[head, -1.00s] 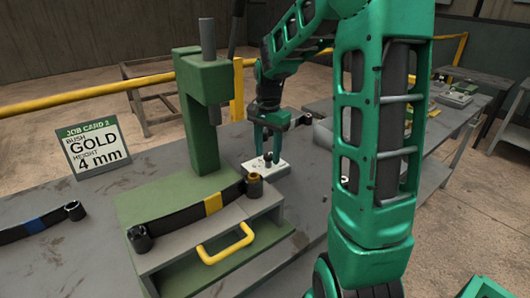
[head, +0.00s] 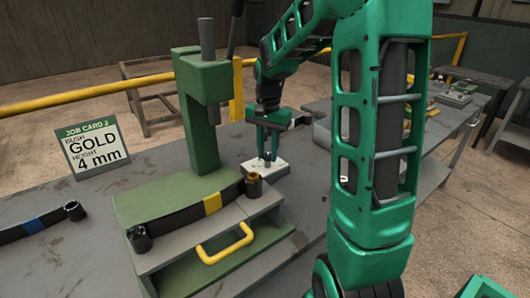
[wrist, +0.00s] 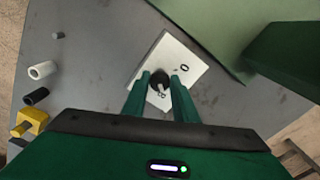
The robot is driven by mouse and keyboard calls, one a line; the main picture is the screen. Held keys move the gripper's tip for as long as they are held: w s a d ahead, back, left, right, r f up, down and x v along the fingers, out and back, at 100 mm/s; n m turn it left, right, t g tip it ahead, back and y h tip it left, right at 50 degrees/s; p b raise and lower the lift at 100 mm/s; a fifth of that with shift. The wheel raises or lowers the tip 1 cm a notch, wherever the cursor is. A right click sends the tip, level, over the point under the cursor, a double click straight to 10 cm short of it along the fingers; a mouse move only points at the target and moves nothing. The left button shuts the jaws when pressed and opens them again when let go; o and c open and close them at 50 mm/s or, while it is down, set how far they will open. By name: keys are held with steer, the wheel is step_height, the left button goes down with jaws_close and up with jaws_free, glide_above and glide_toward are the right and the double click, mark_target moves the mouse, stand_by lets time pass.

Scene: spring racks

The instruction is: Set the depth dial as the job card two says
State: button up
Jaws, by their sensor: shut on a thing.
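Job card two (head: 95,146) stands on the bench at the left and reads bush GOLD, height 4 mm. The depth dial is a white plate (head: 281,168) with a dark knob, beside the green press. In the wrist view the plate (wrist: 184,52) shows a 0 and what looks like an 8; the other marks are hidden or too small. My gripper (head: 266,160) points down over the plate. Its fingers (wrist: 160,82) are shut on the dark knob (wrist: 159,77), one on each side. I cannot read the pointer's setting with certainty.
The green press (head: 201,95) stands just left of my gripper. A leaf spring with a yellow band (head: 212,202) lies on its base, above a yellow handle (head: 226,243). In the wrist view a white bush (wrist: 43,70), a dark one and a yellow block (wrist: 31,121) lie left.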

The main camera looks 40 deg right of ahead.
mark_target(268, 155)
steer(key=n, duration=0.3)
steer(key=shift+w+n, duration=0.1)
steer(key=shift+n, duration=0.2)
steer(key=shift+r+n, duration=0.1)
steer(key=shift+n, duration=1.6)
steer(key=o, duration=1.1)
steer(key=shift+c, duration=0.2)
step_height(268, 155, up, 11)
steer(key=shift+f, duration=0.2)
